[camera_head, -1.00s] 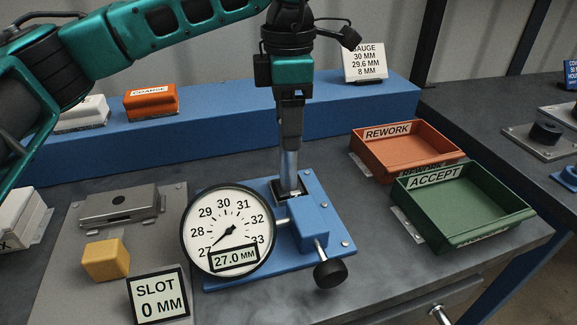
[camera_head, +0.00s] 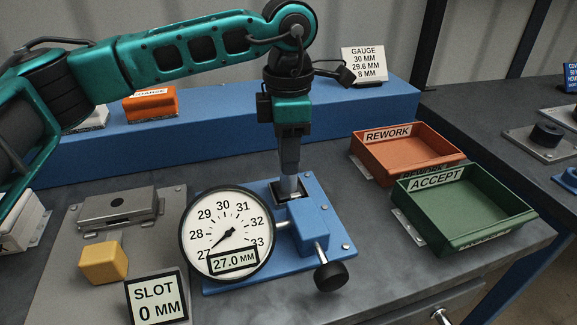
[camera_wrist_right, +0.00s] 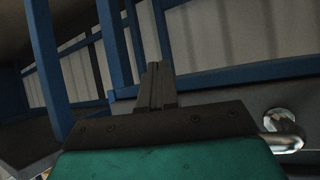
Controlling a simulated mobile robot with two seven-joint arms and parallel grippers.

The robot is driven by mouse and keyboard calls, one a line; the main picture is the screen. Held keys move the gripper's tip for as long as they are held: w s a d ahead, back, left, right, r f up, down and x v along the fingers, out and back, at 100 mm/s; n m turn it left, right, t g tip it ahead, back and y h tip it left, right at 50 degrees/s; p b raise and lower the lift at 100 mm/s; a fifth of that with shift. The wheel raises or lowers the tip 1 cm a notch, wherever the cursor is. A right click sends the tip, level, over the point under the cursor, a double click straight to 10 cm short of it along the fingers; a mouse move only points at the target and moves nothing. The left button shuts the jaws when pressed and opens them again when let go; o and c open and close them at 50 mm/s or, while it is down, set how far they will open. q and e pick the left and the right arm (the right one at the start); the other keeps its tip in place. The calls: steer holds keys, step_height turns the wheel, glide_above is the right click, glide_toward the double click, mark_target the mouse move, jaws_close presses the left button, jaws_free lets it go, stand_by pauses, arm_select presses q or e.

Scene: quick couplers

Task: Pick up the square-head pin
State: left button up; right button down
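The silver pin (camera_head: 289,187) stands upright in the dark square opening of the blue gauge fixture (camera_head: 325,190), in the head view. Only its lower part shows; its head is hidden by my left gripper. My left gripper (camera_head: 289,170) points straight down over the pin, its fingers at the pin's upper part. I cannot tell whether the fingers are open or closed on it. The round dial (camera_head: 227,233) in front reads 27.0 mm. My right gripper (camera_wrist_right: 156,84) shows in the right wrist view, its fingers together with nothing between them.
An orange REWORK tray (camera_head: 407,155) and a green ACCEPT tray (camera_head: 466,208) stand at right. At left are a grey bracket (camera_head: 118,208), a yellow block (camera_head: 103,262) and a SLOT 0 MM sign (camera_head: 156,301). A blue ledge (camera_head: 215,135) runs behind. A black knob (camera_head: 330,276) sticks out in front.

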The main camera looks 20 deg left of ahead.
arm_select(q)
jaws_close()
stand_by(0.8)
steer(key=shift+w+r, duration=0.1)
